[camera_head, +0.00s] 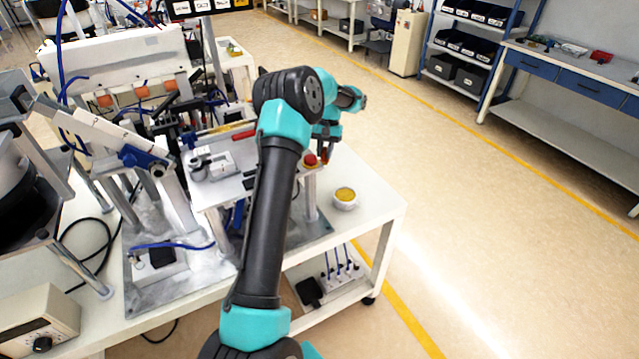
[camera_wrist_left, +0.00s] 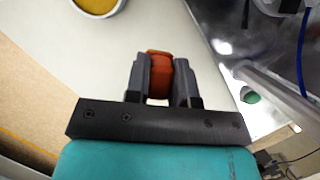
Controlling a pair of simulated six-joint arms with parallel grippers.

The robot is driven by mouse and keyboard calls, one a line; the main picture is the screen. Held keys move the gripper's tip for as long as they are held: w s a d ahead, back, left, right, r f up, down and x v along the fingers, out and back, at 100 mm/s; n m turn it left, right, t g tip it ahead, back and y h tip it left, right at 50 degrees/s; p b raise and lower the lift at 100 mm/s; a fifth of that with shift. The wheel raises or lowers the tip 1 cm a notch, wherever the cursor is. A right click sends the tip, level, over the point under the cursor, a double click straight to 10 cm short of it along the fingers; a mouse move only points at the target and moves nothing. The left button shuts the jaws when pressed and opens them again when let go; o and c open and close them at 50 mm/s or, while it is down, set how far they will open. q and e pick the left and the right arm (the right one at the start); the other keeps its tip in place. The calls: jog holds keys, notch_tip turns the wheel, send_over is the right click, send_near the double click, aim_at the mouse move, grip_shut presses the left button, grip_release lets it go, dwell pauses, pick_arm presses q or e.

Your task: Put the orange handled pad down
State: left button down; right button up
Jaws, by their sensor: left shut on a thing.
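My left gripper (camera_head: 323,154) is over the white table near its right part, in the head view. In the left wrist view, the two dark fingers of this gripper (camera_wrist_left: 160,84) are shut on the orange handled pad (camera_wrist_left: 159,68). Only its rounded orange-red part shows between and just beyond the fingers; the rest is hidden. I cannot tell whether the pad touches the table top. My right gripper is not in view.
A small white bowl with yellow contents (camera_head: 345,198) stands on the white table (camera_head: 382,211) near the gripper. Feeder machinery (camera_head: 130,75) crowds the left. The table's right corner is clear.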

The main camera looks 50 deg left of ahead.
pick_arm(q)
jog(key=shift+s+a+r, duration=0.2)
jog(key=shift+s+a, duration=0.35)
jog(key=shift+a, duration=0.2)
jog(key=shift+f, duration=0.1)
jog(key=shift+f, duration=3.05)
jog(key=shift+f, duration=0.15)
jog(key=shift+f, duration=1.75)
jog(key=c, duration=1)
grip_release()
jog(key=shift+f, duration=0.1)
